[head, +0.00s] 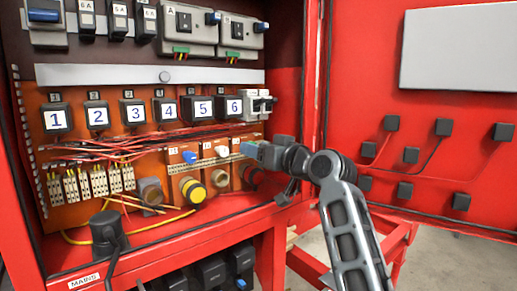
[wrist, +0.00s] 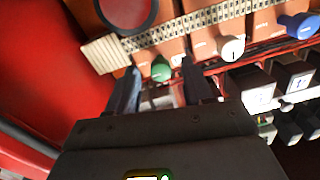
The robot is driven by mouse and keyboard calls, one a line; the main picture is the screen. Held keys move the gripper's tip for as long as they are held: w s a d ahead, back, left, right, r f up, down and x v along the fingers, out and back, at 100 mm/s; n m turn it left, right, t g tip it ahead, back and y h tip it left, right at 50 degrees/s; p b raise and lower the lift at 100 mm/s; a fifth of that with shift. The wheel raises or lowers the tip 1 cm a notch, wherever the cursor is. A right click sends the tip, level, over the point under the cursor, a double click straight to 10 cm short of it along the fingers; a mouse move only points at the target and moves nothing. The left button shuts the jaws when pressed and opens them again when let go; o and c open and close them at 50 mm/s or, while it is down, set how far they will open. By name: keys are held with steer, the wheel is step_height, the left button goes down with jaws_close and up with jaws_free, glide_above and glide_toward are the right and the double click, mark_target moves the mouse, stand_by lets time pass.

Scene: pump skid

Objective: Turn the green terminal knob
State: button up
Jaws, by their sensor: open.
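The green knob (wrist: 161,69) shows in the wrist view on an orange terminal block at the end of a row. My gripper (wrist: 159,80) is open, and its two dark fingers point toward the block, with the green knob just beyond and between their tips. I cannot tell whether either finger touches the knob. In the head view my gripper (head: 247,150) reaches in from the right to the right end of the knob row. It hides the green knob there.
A white knob (head: 222,151) and a blue knob (head: 189,157) sit beside it in the row. A yellow-ringed button (head: 192,190) is below. Numbered black modules (head: 201,108) are above. The open red door (head: 435,130) stands right of my arm. Loose red wires (head: 110,147) hang left.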

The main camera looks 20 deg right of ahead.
jaws_close()
stand_by(0.4)
steer(key=shift+f+n+b, duration=0.1)
steer(key=shift+n+b, duration=0.2)
steer(key=shift+b, duration=0.1)
steer(key=n+b, duration=0.2)
steer(key=b, duration=0.1)
steer(key=shift+f, duration=0.1)
steer(key=n+b, duration=0.4)
steer(key=n, duration=0.1)
steer(key=shift+n, duration=0.4)
steer(key=n+b, duration=0.4)
steer(key=n, duration=0.1)
steer(key=shift+r+n+h+b, duration=0.2)
steer(key=shift+n+b, duration=0.25)
steer(key=shift+n, duration=0.55)
steer(key=shift+r+n+h+b, duration=0.15)
steer(key=shift+n+b, duration=0.25)
steer(key=shift+n, duration=0.6)
steer(key=shift+f, duration=0.1)
